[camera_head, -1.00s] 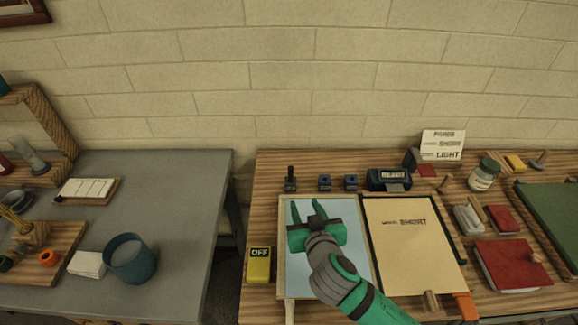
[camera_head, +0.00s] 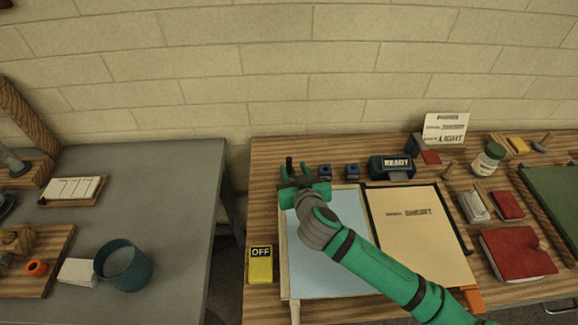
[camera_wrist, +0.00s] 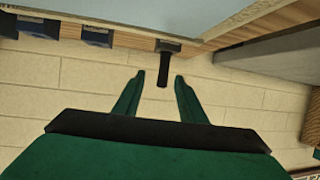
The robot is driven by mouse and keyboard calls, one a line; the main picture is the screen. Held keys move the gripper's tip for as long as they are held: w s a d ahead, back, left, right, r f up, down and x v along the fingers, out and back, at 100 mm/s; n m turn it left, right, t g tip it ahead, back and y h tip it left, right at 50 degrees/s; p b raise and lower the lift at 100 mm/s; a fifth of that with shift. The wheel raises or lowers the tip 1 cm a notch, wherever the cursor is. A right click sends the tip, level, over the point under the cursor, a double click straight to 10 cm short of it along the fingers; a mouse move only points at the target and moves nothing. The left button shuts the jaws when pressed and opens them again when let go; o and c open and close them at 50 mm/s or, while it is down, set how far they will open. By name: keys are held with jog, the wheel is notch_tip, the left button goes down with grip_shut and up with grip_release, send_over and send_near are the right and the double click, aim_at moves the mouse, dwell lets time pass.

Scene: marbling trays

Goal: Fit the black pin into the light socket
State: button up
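The black pin (camera_head: 289,164) stands upright in a dark block at the back left of the right-hand table. In the wrist view, which shows the scene upside down, the pin (camera_wrist: 162,76) appears between my fingertips, with gaps on both sides. My gripper (camera_head: 295,173) is open and empty, its fingers close to the pin; it also shows in the wrist view (camera_wrist: 159,76). Two blue socket blocks (camera_head: 325,171) (camera_head: 351,171) stand in a row right of the pin. I cannot tell which one is the light socket.
A dark device (camera_head: 390,167) reading "READY" stands right of the sockets. A sign (camera_head: 445,128) behind it includes the word "LIGHT". A pale blue tray (camera_head: 325,270) lies under my arm, beside a tan board (camera_head: 415,240). A yellow "OFF" box (camera_head: 260,265) is at the left edge.

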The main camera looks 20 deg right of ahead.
aim_at(289, 165)
jog(key=shift+a+x, duration=0.15)
jog(key=shift+x, duration=1.2)
jog(key=shift+a+x, duration=0.15)
jog(key=shift+x, duration=1.15)
jog(key=shift+f, duration=0.1)
grip_shut()
